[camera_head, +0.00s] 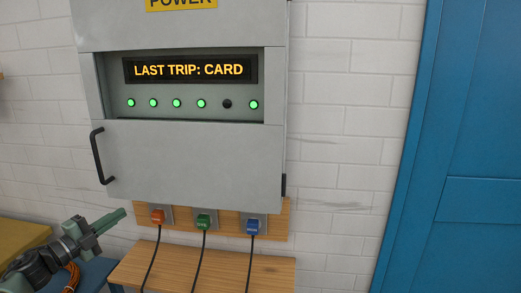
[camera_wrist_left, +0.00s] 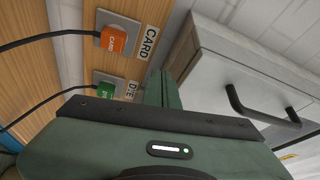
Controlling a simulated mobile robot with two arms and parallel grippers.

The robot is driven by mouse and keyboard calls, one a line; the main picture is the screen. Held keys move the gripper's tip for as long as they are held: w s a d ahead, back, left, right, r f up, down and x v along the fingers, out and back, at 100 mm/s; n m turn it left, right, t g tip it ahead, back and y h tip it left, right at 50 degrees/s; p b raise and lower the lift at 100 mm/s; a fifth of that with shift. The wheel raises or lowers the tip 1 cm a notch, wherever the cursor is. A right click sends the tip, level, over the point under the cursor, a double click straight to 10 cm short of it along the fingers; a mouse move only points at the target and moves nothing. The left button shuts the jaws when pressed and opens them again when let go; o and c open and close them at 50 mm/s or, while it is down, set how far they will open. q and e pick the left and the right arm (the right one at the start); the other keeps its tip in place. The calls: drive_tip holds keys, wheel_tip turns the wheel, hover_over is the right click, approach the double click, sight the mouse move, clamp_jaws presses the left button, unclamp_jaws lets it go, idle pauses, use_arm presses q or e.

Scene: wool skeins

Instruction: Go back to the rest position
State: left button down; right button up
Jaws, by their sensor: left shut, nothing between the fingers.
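My left gripper (camera_head: 121,214) is shut and empty at the lower left of the head view, left of the orange plug and below the cabinet door handle. Its green fingers (camera_wrist_left: 165,90) also show closed together in the left wrist view. My right gripper is in neither view. The orange plug (camera_head: 158,217) sits in its socket under the cabinet, and in the wrist view the orange plug (camera_wrist_left: 115,39) has a CARD label beside it. The green plug (camera_head: 203,222) and the blue plug (camera_head: 252,227) sit in sockets to its right.
The grey power cabinet (camera_head: 190,165) hangs on the white brick wall; its display (camera_head: 190,70) reads LAST TRIP: CARD. One lamp (camera_head: 227,104) is dark, the others green. Black cables run down past a wooden surface (camera_head: 185,268). A blue door (camera_head: 460,150) stands at right.

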use_arm(q)
drive_tip(key=s+d+f+n+g+y, duration=0.1)
drive_tip(key=s+d+f+n+y, duration=0.5)
drive_tip(key=f, duration=0.3)
drive_tip(key=s+d+f+n+g+y, duration=0.1)
drive_tip(key=s+d+f+n+y, duration=0.2)
drive_tip(key=s+d+f+n, duration=0.35)
drive_tip(key=s+d+f+n+g, duration=0.2)
drive_tip(key=s+d+f+g, duration=0.15)
drive_tip(key=s, duration=0.75)
drive_tip(key=s+d+f+n+g, duration=0.3)
drive_tip(key=s+g, duration=0.1)
drive_tip(key=s, duration=0.6)
drive_tip(key=s+d+f+n+g, duration=0.2)
drive_tip(key=s+d+f+g, duration=0.15)
drive_tip(key=s, duration=0.75)
wheel_tip(320, 180, down, 23)
drive_tip(key=g+p, duration=0.1)
drive_tip(key=g, duration=0.1)
drive_tip(key=s+a+f, duration=0.1)
drive_tip(key=s+f, duration=0.7)
drive_tip(key=s, duration=0.1)
drive_tip(key=s+a+f+p, duration=0.1)
drive_tip(key=s+a+f, duration=0.1)
drive_tip(key=s+f, duration=0.6)
drive_tip(key=shift+s+a+f+g, duration=0.3)
drive_tip(key=shift+s+f+g, duration=0.05)
drive_tip(key=shift+f+g, duration=0.05)
